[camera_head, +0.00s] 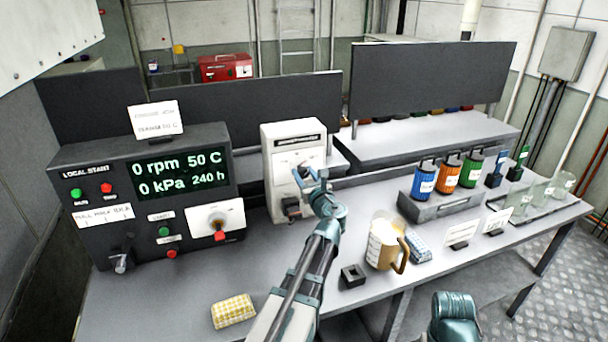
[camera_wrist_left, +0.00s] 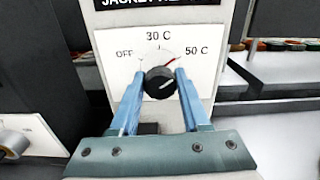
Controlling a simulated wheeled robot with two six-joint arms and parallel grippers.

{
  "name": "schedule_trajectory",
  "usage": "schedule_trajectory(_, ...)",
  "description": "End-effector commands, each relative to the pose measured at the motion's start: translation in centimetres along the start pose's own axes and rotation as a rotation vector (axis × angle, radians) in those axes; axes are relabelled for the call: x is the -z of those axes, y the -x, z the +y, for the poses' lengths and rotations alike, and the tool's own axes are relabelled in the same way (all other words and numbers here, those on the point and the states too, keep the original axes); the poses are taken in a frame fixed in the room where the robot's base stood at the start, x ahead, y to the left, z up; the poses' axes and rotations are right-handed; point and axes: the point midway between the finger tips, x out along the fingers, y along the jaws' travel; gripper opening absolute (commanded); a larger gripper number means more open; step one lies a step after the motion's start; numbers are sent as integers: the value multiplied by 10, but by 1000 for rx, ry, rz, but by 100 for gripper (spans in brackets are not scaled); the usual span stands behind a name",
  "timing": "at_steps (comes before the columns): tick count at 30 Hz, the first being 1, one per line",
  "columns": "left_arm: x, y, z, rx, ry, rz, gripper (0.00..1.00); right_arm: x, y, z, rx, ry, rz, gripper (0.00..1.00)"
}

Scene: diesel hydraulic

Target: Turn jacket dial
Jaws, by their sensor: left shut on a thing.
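The jacket dial (camera_wrist_left: 160,83) is a dark round knob on a white plate marked OFF, 30 C and 50 C. Its plate is on the front of an upright white box (camera_head: 271,166) in the head view. A red mark shows at the knob's upper right, toward 50 C. My left gripper (camera_wrist_left: 154,88) has its blue fingers on either side of the knob, shut on it. In the head view the left gripper (camera_head: 310,178) covers most of the dial. A teal part of my right arm (camera_head: 455,318) shows at the bottom right; its fingers are not visible.
The black control panel (camera_head: 100,180) at left reads 0 rpm, 50 C, 0 kPa, 240 h. A beaker of amber liquid (camera_head: 382,243), a small black block (camera_head: 353,275) and a yellow checked cloth (camera_head: 233,311) are on the bench. Coloured canisters (camera_head: 448,174) stand at right.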

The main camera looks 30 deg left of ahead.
Motion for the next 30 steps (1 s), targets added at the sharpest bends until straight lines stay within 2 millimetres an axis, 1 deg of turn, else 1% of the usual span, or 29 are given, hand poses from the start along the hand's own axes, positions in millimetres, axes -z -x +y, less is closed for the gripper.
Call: schedule_trajectory(30, 2, 0, 2, 0, 944, 1, 0, 0, -1, 0, 0, 0, 0, 50)
